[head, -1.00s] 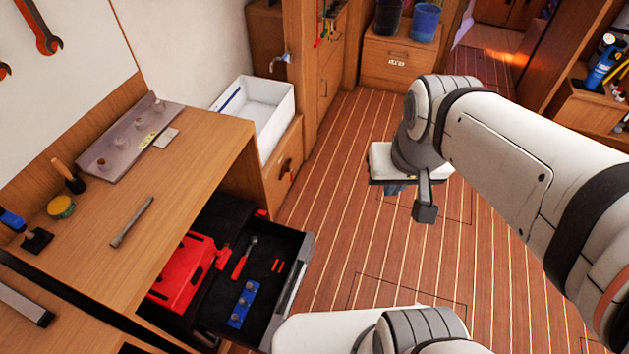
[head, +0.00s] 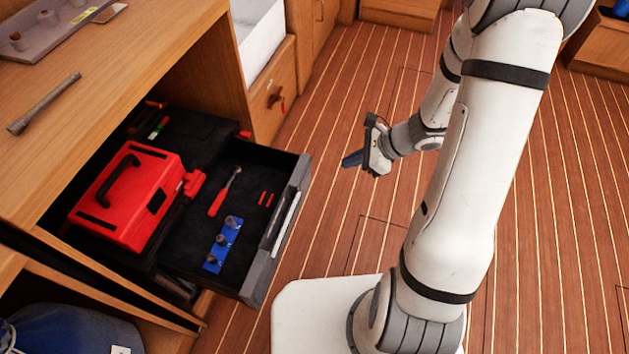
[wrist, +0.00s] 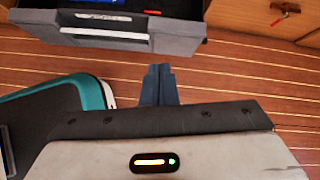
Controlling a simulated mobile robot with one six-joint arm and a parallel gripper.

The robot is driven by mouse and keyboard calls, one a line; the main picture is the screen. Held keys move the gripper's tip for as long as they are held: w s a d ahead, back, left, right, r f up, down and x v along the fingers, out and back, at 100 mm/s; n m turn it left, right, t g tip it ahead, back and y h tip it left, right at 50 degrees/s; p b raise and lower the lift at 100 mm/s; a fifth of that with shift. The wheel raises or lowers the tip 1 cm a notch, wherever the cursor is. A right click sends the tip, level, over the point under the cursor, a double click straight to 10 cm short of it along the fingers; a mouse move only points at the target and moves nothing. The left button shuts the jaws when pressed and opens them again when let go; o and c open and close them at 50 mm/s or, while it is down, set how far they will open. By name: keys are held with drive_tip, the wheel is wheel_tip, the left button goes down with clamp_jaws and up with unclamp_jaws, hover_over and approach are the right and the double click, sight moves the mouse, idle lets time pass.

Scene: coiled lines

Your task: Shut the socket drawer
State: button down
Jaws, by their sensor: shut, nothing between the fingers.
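The socket drawer (head: 185,262) is pulled out from under the workbench, its grey front (head: 276,232) facing my arm. Inside lie a blue socket rail (head: 223,243), a red-handled ratchet (head: 225,192) and two small red pieces. A red toolbox (head: 128,197) stands behind them. My gripper (head: 351,160) is shut and empty, in front of the drawer and to its right, with a gap between. In the wrist view the two dark fingers (wrist: 159,84) are together, below the drawer's grey front (wrist: 135,35) in the picture and apart from it.
The workbench top (head: 130,75) overhangs the drawer and holds a metal bar (head: 43,103) and a tray of sockets. A cabinet with a white sink (head: 258,38) stands beyond. The wooden floor (head: 330,215) between drawer and gripper is clear. A blue bag lies lower left.

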wheel_tip(320, 180, down, 6)
drive_tip(key=m+b, duration=0.2)
drive_tip(key=b, duration=0.4)
approach(303, 178)
drive_tip(key=shift+t, duration=0.3)
drive_tip(key=x, duration=0.3)
drive_tip(key=f+x, duration=0.1)
drive_tip(key=x, duration=0.1)
drive_tip(key=shift+s+d, duration=0.2)
drive_tip(key=shift+d, duration=0.1)
drive_tip(key=shift+w+a, duration=0.25)
drive_tip(key=shift+a, duration=0.25)
